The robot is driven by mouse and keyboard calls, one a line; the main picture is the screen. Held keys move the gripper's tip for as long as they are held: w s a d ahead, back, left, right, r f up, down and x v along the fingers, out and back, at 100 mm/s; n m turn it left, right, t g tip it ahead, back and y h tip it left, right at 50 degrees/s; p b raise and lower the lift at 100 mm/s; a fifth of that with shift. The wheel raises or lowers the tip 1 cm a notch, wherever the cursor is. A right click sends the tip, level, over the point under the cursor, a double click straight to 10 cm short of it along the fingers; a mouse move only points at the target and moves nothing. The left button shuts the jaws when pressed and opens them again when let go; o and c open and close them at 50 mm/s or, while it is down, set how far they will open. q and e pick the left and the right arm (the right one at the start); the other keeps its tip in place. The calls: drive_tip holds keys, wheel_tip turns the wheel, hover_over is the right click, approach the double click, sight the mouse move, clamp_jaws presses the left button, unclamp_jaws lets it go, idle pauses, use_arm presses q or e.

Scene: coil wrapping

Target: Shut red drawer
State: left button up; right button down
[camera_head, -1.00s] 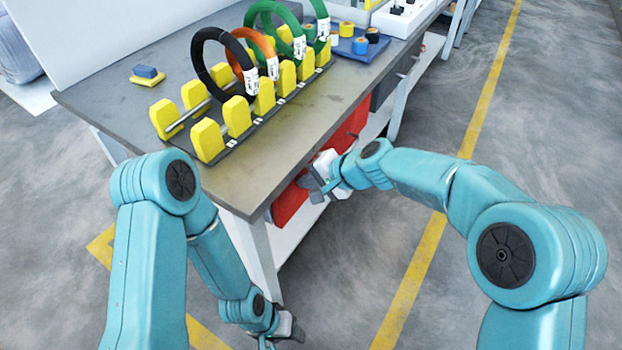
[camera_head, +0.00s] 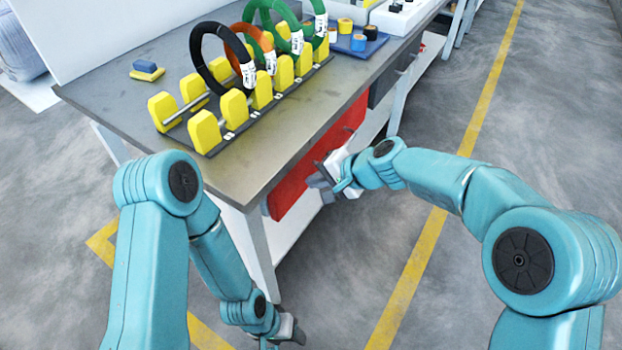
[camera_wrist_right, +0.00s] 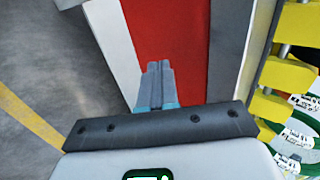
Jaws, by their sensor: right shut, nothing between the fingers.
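The red drawer (camera_head: 347,128) is under the front edge of the workbench, below the coil rack. Its red front lies close along the table edge, and I see no open gap. My right gripper (camera_head: 318,181) is in front of the red face and covers part of it. In the right wrist view its fingers (camera_wrist_right: 158,75) are together and empty, pointing at the red drawer front (camera_wrist_right: 165,30). Whether the tips touch it I cannot tell. My left gripper (camera_head: 290,335) hangs low at the bottom of the head view, away from the drawer; its fingers are unclear.
The workbench (camera_head: 245,180) carries a yellow rack (camera_head: 205,132) with black, orange and green coils. A blue and yellow block pair (camera_head: 147,71) lies on the left. A blue tray (camera_head: 372,47) stands at the back. The floor right of the bench is free.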

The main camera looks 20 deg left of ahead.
drive_tip(key=p+v, duration=0.2)
drive_tip(key=v, duration=0.7)
drive_tip(key=s+d+f+h, duration=0.25)
drive_tip(key=d+f, duration=0.25)
drive_tip(key=f, duration=0.4)
drive_tip(key=s+d+f+h, duration=0.1)
drive_tip(key=s+d+f, duration=0.2)
drive_tip(key=d+f, duration=0.45)
drive_tip(key=s+d+f+n+g+h, duration=0.1)
drive_tip(key=s+d+f, duration=0.2)
drive_tip(key=s+f, duration=0.5)
drive_tip(key=s+d+f+g+h, duration=0.1)
drive_tip(key=s+d+f, duration=0.1)
drive_tip(key=s+f, duration=0.6)
drive_tip(key=s+r+p, duration=0.2)
drive_tip(key=r+p, duration=0.7)
drive_tip(key=r, duration=0.1)
drive_tip(key=s+r+p, duration=0.1)
drive_tip(key=r+p, duration=0.8)
drive_tip(key=r, duration=0.1)
drive_tip(key=shift+s+d+n+g, duration=0.2)
drive_tip(key=shift+s+n+g, duration=0.1)
drive_tip(key=shift+s, duration=0.1)
